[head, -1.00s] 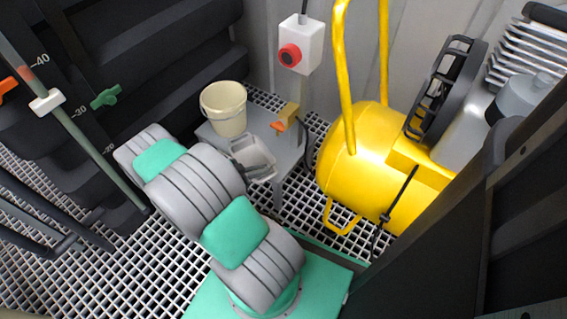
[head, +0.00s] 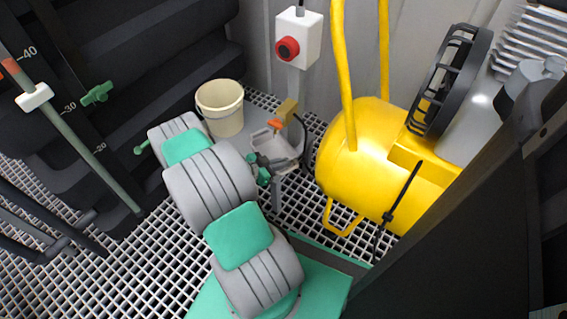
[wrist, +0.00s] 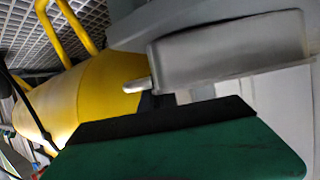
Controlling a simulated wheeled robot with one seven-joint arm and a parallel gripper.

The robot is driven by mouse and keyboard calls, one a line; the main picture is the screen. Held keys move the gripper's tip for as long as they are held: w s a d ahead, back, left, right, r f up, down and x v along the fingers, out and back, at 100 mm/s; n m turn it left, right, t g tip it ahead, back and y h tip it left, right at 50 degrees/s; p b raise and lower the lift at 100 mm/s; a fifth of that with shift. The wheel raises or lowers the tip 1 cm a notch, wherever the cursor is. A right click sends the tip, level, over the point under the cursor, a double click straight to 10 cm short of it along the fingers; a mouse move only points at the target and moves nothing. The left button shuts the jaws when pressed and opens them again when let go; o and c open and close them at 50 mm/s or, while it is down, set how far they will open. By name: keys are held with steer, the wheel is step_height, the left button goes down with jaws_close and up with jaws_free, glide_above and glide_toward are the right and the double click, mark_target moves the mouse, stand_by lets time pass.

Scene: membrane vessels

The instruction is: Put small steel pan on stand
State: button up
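The small steel pan (head: 270,143) is a light grey, shallow rectangular vessel over the right part of the grey stand (head: 243,140) in the head view. In the wrist view the pan (wrist: 230,50) is close ahead, with a short lug on its left. My gripper (head: 264,166) is at the pan's near left side and appears shut on it. The fingertips are mostly hidden, and a green and dark gripper part (wrist: 160,122) fills the lower wrist view. I cannot tell whether the pan touches the stand.
A cream bucket (head: 221,108) stands to the pan's left. An orange and brass valve (head: 284,113) is just behind the pan. A white box with a red button (head: 298,40) is above. A yellow tank (head: 360,150) is close on the right. The floor is white grating.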

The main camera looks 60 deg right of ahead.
steer(key=o, duration=0.5)
steer(key=shift+r+p, duration=0.3)
steer(key=shift+p, duration=0.05)
steer(key=w+a+r+n+t+y+p, duration=0.25)
steer(key=w+a+r+n, duration=0.25)
steer(key=w+a+r, duration=0.55)
steer(key=w+a+r+n+t+y+p, duration=0.1)
steer(key=w+a+r+n+t+y, duration=0.3)
steer(key=w+a, duration=0.65)
steer(key=s+a+r+n+y, duration=0.1)
steer(key=s+a+r+n, duration=0.2)
steer(key=a, duration=0.4)
steer(key=s+a+r+n+t+y, duration=0.1)
steer(key=s+a+r+n+y, duration=0.1)
steer(key=a+r+n, duration=0.4)
steer(key=s+a+r+n+t+y, duration=0.1)
steer(key=s+a+r+n, duration=0.3)
steer(key=a, duration=0.5)
steer(key=shift+s+a+r+n+t+y, duration=0.1)
steer(key=shift+s+r+n+t+y, duration=0.1)
steer(key=shift+r+n+y, duration=0.3)
steer(key=shift+s+r+n+t+y, duration=0.1)
steer(key=shift+s+n+y, duration=0.1)
steer(key=shift+n, duration=0.5)
